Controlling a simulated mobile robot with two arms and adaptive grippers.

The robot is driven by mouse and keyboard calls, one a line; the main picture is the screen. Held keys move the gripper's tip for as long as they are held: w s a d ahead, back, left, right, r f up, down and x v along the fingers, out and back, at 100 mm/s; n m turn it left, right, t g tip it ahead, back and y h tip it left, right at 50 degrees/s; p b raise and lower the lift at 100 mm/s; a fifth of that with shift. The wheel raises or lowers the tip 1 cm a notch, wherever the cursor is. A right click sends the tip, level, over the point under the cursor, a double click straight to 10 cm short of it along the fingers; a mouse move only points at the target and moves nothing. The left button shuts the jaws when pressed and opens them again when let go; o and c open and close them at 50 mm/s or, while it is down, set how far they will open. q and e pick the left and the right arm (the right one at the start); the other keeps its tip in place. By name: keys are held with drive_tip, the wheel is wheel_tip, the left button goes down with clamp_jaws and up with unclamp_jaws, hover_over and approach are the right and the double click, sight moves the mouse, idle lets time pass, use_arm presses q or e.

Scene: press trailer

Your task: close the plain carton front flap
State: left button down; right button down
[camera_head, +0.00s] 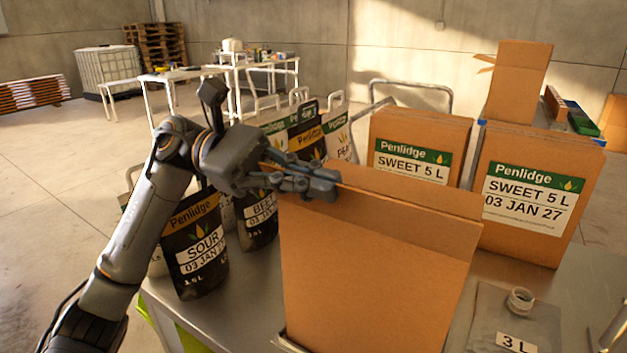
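The plain brown carton (370,290) stands at the front middle of the metal table, with no label on the side facing me. A darker cardboard band (400,235) runs across the top of that side; I cannot tell whether it is the front flap hanging down or part of the wall. A lighter cardboard panel (420,192) shows behind it along the top. My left gripper (325,182) is at the carton's top left corner, fingers pointing right and close together, overlapping the cardboard edge. I cannot tell whether it touches. My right gripper is not in view.
Labelled Penlidge cartons stand behind (412,150) and at right (530,195). Black pouches (200,250) stand left of the carton, close under my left arm. A clear 3 L pouch with a spout (515,320) lies at front right. An open carton (518,80) stands behind.

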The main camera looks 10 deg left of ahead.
sight(260, 164)
use_arm(q)
drive_tip(key=c, duration=1.6)
unclamp_jaws()
drive_tip(key=v, duration=1.2)
drive_tip(key=shift+a, duration=0.1)
drive_tip(key=shift+r, duration=0.1)
